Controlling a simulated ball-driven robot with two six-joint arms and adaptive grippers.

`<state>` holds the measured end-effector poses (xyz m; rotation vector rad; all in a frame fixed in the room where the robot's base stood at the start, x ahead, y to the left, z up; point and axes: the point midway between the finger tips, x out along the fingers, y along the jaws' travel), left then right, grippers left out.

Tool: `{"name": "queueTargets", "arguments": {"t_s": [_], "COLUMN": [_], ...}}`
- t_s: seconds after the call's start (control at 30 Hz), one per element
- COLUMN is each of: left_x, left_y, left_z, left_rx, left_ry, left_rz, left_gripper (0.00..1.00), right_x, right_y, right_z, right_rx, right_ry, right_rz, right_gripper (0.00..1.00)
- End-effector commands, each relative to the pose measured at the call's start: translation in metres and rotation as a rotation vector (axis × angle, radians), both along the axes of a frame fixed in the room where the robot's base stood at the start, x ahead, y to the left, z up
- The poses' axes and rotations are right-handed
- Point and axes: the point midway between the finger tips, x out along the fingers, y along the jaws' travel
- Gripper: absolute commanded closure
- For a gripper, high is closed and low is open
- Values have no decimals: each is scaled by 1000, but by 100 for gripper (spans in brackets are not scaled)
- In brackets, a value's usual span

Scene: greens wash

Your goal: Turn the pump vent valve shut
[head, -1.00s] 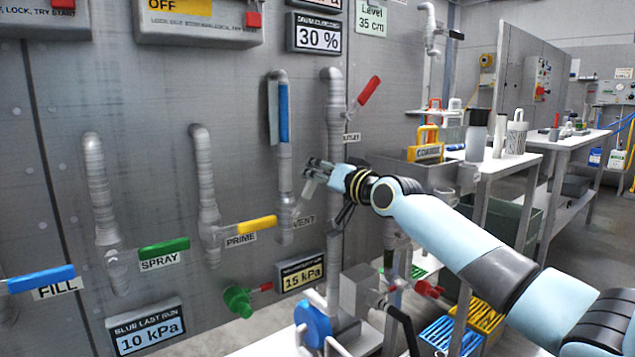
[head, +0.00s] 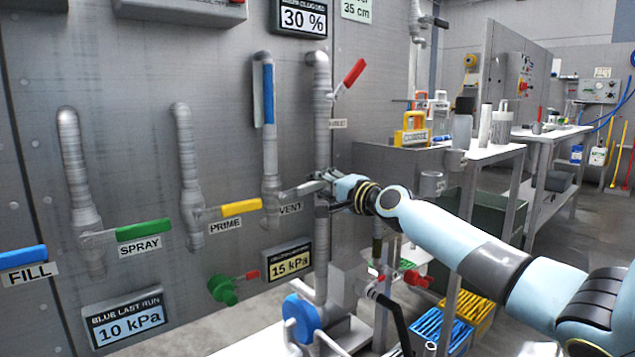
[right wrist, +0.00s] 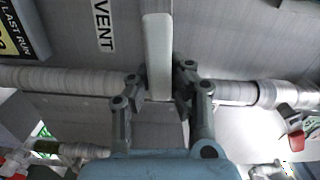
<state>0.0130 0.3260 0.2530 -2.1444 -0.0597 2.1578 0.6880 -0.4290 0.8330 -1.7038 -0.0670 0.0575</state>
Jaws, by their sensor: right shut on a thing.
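The vent valve (head: 271,190) sits on a grey vertical pipe, with the VENT label (head: 290,208) just below its handle. Its pale handle (head: 300,189) points right from the pipe and lies nearly level, its right end slightly higher. My right gripper (head: 322,182) is shut on the outer end of this handle. In the right wrist view the handle (right wrist: 157,50) runs between the two fingers of the gripper (right wrist: 159,88), and the VENT label (right wrist: 103,27) shows beside it. My left gripper is not in view.
Yellow PRIME (head: 241,208), green SPRAY (head: 144,230) and blue FILL (head: 22,256) handles line the wall at left. A red handle (head: 349,74) angles up above my gripper. A blue pump part (head: 302,316) stands below. A bench (head: 490,152) is at right.

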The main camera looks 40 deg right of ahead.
Motion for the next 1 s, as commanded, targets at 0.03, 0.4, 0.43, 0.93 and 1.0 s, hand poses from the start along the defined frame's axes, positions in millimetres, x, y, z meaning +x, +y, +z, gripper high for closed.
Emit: {"name": "queueTargets", "arguments": {"t_s": [0.03, 0.4, 0.43, 0.93, 1.0], "left_x": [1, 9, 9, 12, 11], "left_y": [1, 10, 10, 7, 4], "left_z": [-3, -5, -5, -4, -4], "left_rx": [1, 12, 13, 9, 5], "left_ry": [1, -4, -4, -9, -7], "left_rz": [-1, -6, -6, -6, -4], "left_gripper": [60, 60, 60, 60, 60], "right_x": [-1, -1, -1, -1, -1], "right_y": [-1, -1, -1, 0, 0], "right_z": [-8, -17, -18, -19, -18], "right_rx": [21, 137, 141, 154, 153], "right_ry": [9, 17, 17, 19, 19], "right_rz": [0, 0, 0, 1, 1], "right_gripper": [100, 100, 100, 77, 68]}}
